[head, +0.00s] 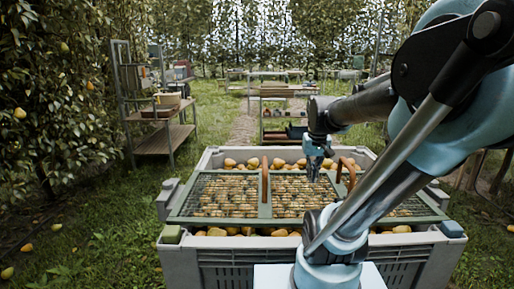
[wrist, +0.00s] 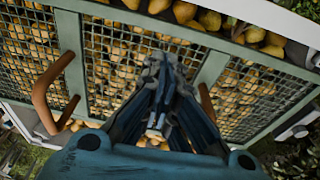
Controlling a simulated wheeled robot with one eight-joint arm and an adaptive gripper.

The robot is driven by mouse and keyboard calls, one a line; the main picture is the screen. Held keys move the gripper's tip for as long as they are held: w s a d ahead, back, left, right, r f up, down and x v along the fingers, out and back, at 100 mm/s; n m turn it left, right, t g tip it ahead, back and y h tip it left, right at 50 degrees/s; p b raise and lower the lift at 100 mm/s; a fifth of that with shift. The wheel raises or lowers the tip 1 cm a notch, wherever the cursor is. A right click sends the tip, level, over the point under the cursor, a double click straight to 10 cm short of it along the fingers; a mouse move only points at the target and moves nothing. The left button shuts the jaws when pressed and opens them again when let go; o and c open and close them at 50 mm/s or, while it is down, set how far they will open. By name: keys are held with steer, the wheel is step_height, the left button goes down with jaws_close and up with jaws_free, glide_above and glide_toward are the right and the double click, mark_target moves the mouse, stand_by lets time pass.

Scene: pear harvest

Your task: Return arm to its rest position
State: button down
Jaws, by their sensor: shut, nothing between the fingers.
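My gripper (head: 314,168) hangs at the end of my arm above the large grey crate (head: 210,262), pointing down. In the wrist view my gripper (wrist: 158,125) is shut, its fingers together with nothing between them. Below it a green-framed mesh lid (head: 225,221) lies across the crate. The lid frame also shows in the wrist view (wrist: 212,68). The lid has two brown handles, a left one (head: 265,180) and a right one (head: 351,172). My gripper appears just left of the right handle and above the mesh; whether it touches the lid is hard to tell.
Yellow pears (head: 255,163) fill the crate and show under the mesh and along its far and near edges. A wooden shelf rack (head: 160,139) stands at the left and another shelf (head: 275,95) farther back. Foliage with pears borders the left. Grass around the crate is open.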

steer(key=s+f, duration=0.8)
steer(key=s, duration=0.2)
steer(key=shift+a+f, duration=0.2)
steer(key=shift+f, duration=0.05)
steer(key=shift+w+f, duration=0.2)
steer(key=shift+w, duration=0.2)
steer(key=c, duration=2.4)
jaws_free()
